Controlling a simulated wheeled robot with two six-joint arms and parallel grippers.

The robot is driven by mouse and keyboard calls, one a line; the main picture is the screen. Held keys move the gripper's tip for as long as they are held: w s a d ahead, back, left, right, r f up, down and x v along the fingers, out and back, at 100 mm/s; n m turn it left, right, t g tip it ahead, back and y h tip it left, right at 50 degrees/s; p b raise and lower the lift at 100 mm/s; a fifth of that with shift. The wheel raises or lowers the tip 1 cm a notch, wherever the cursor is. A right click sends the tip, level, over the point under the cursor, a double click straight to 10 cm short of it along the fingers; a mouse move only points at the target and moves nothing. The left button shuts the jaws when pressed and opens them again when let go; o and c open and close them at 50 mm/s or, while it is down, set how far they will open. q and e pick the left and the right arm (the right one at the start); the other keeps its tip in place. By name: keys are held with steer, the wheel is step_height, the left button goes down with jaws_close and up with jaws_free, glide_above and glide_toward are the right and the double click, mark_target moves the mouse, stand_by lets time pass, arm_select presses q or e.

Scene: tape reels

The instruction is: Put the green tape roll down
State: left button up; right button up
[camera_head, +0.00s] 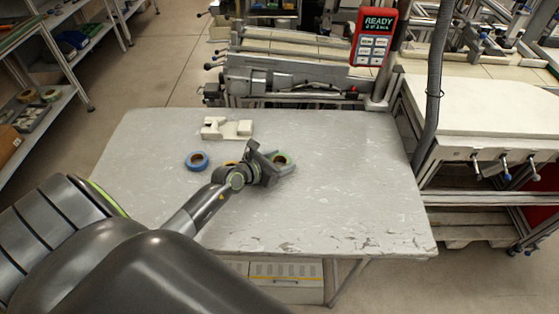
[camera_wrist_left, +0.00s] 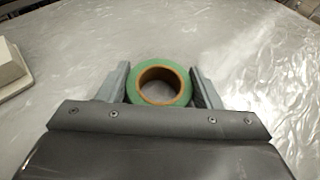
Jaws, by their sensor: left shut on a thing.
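I cannot tell whether the roll touches the tabletop. A blue tape roll (camera_head: 197,161) lies on the table to the left. A yellowish roll (camera_head: 230,164) is mostly hidden behind my left arm. My right gripper is not in view.
A cream-white block-shaped part (camera_head: 227,128) stands on the table behind the rolls; its edge shows in the left wrist view (camera_wrist_left: 10,70). A red display (camera_head: 373,37) reading READY stands at the back right. The table's right half is clear.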

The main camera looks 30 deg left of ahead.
arm_select(q)
steer(key=o, duration=1)
steer(key=shift+f, duration=0.1)
steer(key=shift+c, duration=0.2)
